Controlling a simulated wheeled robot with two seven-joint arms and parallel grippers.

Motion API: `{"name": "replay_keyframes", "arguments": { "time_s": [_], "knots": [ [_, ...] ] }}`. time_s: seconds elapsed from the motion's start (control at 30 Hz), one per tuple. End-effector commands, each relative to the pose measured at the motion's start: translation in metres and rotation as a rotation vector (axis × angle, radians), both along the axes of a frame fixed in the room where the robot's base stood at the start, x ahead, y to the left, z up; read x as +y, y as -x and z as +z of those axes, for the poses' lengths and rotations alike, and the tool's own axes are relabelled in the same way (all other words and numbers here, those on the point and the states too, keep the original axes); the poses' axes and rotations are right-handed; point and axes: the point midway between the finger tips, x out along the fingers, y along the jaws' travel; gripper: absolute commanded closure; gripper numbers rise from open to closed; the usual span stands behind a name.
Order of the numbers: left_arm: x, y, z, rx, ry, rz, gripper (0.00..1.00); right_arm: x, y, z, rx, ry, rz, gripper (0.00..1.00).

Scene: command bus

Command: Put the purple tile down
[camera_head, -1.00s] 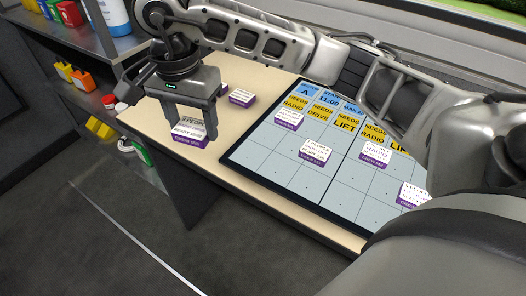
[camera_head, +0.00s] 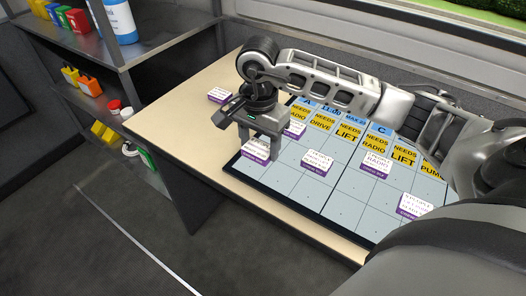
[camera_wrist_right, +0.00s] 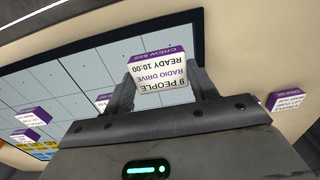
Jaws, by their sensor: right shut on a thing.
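My right gripper (camera_head: 258,152) is shut on a white-faced tile with purple edges (camera_head: 254,150), at the near left part of the planning board (camera_head: 340,205). In the right wrist view the tile (camera_wrist_right: 160,72) sits between the fingers (camera_wrist_right: 165,88), and its print reads 9 people, radio drive, ready 10:00. The board shows beyond it. I cannot tell whether the tile touches the board. My left gripper is not in view.
Other purple tiles lie on the board: one just behind the gripper (camera_head: 294,130), one right of it (camera_head: 318,160), and two farther right (camera_head: 377,163) (camera_head: 414,205). Another tile (camera_head: 219,95) lies on the beige table (camera_head: 178,118). Several board cells are bare. Shelves (camera_head: 150,45) stand at left.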

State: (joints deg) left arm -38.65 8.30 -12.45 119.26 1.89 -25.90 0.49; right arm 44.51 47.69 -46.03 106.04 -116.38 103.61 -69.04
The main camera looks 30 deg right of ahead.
Motion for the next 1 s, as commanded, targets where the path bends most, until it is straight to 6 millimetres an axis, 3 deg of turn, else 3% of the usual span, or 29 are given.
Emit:
{"name": "replay_keyframes", "arguments": {
  "time_s": [0.1, 0.3, 0.7, 0.73, 0.8, 1.0],
  "knots": [
    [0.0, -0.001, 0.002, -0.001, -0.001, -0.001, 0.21, -0.011, 0.003, -0.011, 0.003, 0.003, -0.004, 0.66],
    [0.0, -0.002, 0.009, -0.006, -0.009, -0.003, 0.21, -0.008, 0.002, -0.037, 0.002, 0.0, -0.001, 0.66],
    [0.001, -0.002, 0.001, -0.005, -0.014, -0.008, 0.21, -0.008, 0.001, -0.045, -0.001, 0.002, -0.001, 0.66],
    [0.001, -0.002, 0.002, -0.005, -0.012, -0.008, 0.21, -0.008, 0.001, -0.044, 0.0, 0.001, -0.001, 0.4],
    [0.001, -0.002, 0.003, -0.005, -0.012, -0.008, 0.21, -0.008, 0.002, -0.043, 0.001, 0.001, -0.001, 0.21],
    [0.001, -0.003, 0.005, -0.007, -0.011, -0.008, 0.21, -0.008, 0.002, -0.043, 0.001, 0.001, -0.001, 0.21]
  ]
}}
